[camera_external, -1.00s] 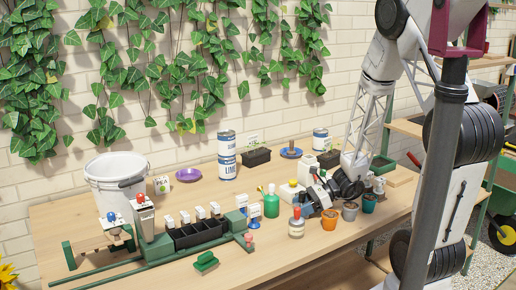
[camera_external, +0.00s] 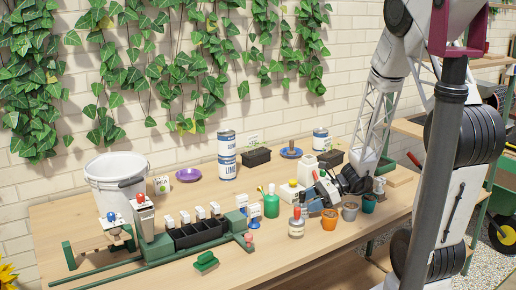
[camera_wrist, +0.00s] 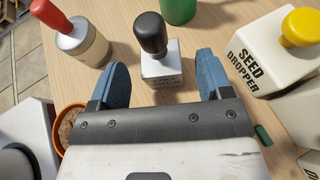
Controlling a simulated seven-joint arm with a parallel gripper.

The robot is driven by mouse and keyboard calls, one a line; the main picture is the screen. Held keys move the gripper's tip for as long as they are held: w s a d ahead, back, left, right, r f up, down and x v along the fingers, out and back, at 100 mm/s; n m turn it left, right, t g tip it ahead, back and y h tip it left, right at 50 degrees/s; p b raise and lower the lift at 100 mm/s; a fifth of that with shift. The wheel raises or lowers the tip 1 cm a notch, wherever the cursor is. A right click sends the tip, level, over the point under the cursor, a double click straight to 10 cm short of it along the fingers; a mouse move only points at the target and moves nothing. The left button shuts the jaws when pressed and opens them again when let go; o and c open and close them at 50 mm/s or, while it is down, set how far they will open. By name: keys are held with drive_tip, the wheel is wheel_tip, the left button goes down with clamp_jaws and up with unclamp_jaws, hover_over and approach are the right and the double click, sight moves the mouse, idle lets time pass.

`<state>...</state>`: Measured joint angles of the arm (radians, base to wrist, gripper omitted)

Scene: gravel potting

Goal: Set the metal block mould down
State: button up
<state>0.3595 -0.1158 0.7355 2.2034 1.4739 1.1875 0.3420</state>
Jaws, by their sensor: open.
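The metal block mould (camera_wrist: 160,70) is a small silver block with a black knob handle. In the wrist view it stands upright on the wooden bench, ahead of my gripper. My gripper (camera_wrist: 160,78) is open, with one blue finger on each side of the mould and visible gaps to both. The fingers do not touch it. In the external view my gripper (camera_external: 313,199) is low over the right part of the bench; I cannot clearly pick out the mould there.
A cream jar with a red handle (camera_wrist: 82,42) stands left of the mould. A white seed dropper with a yellow knob (camera_wrist: 272,55) stands right. A green bottle (camera_wrist: 180,8) is behind. An orange pot (camera_external: 329,220) is close to my gripper. The bench's front middle is clear.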

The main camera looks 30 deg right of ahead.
drive_tip(key=shift+v, duration=4.4)
drive_tip(key=s+a+r+n+g+h, duration=0.1)
drive_tip(key=s+a+r+n+h, duration=0.1)
drive_tip(key=s+r+n+h, duration=0.2)
drive_tip(key=s+a+r+n+h, duration=0.3)
drive_tip(key=s+r+n+h, duration=0.1)
drive_tip(key=r+n, duration=0.6)
drive_tip(key=s+a+r+n+g+h, duration=0.1)
drive_tip(key=s+a+r+n+h, duration=0.1)
drive_tip(key=s+r+n+h, duration=0.2)
wheel_tip(320, 180, up, 6)
drive_tip(key=s+n, duration=0.2)
drive_tip(key=n, duration=0.2)
drive_tip(key=shift+s+a+r+g+h, duration=0.2)
drive_tip(key=shift+s+r+g+h, duration=0.1)
drive_tip(key=shift+s, duration=0.1)
